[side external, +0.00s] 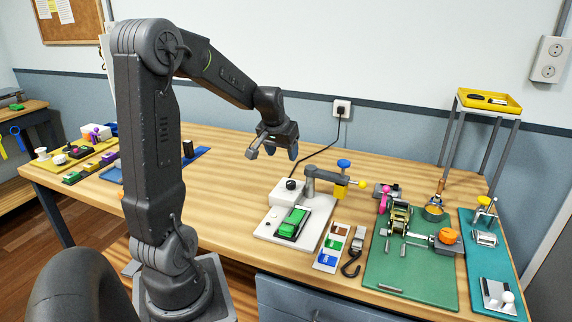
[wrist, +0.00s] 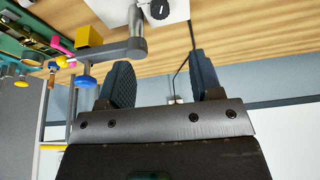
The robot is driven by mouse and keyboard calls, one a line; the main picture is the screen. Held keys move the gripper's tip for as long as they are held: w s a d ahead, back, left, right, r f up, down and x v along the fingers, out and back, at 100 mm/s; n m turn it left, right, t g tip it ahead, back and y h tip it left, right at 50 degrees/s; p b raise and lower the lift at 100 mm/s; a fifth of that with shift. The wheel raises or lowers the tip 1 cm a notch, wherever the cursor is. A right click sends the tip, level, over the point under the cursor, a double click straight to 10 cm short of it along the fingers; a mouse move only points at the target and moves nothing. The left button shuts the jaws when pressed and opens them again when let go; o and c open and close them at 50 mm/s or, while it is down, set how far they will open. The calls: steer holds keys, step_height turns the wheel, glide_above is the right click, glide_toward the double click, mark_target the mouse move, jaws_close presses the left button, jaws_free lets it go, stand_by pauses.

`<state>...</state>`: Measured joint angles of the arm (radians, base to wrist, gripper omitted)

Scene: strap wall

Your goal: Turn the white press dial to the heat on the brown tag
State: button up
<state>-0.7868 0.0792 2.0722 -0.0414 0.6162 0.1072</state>
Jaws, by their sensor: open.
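The white press (side external: 268,232) stands on the bench, with a green block (side external: 291,222) on its base and a grey arm with a blue knob (side external: 344,163) above. Its dial (side external: 291,185) is a small black knob on the white box; it also shows at the top edge of the wrist view (wrist: 159,10). Its setting is too small to read. A white card (side external: 331,247) right of the press carries green, brown and blue patches.
A green mat (side external: 385,272) with a strap device and an orange knob (side external: 448,236) lies to the right, then a teal mat (side external: 500,262). The press's arm and yellow block (side external: 340,191) rise beside the dial. A cable runs to the wall socket (side external: 342,108).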

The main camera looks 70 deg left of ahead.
mark_target(290, 182)
steer(key=w+a+f+m, duration=0.1)
steer(key=f+m, duration=0.1)
steer(key=f, duration=0.2)
steer(key=w+a+f+m+h, duration=0.1)
steer(key=f+m, duration=0.1)
steer(key=f, duration=0.2)
steer(key=w+a+f+m+t+h, duration=0.1)
steer(key=f+m, duration=0.1)
steer(key=f, duration=0.2)
steer(key=shift+w+a+f+m, duration=0.3)
steer(key=shift+w+a+f, duration=0.05)
steer(key=shift+w, duration=0.05)
steer(key=c, duration=0.9)
